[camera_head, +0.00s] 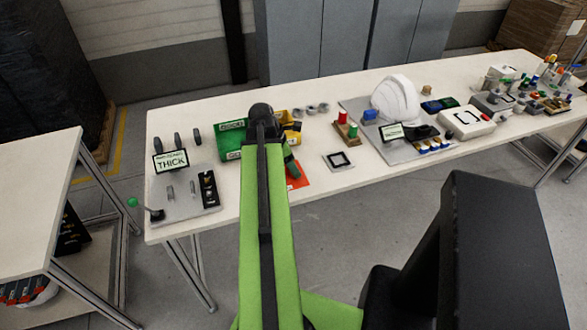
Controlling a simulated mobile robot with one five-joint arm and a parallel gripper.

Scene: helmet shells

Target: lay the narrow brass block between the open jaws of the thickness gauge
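A sign reading "THICK" (171,161) stands at the back of a grey plate (185,209) on the left part of the long table. Two small grey upright pieces, one left (170,192) and one right (192,187), stand on this plate; they may be the gauge's jaws, but are too small to be sure. A black holder (209,189) with small pieces lies at the plate's right. I cannot make out the narrow brass block. My green arm reaches up the middle of the view to a black joint; my gripper is hidden beyond it.
Green bins (230,138) and a yellow bin (292,136) stand behind my arm, with an orange sheet (297,176) in front. A white helmet shell (397,98) stands farther right.

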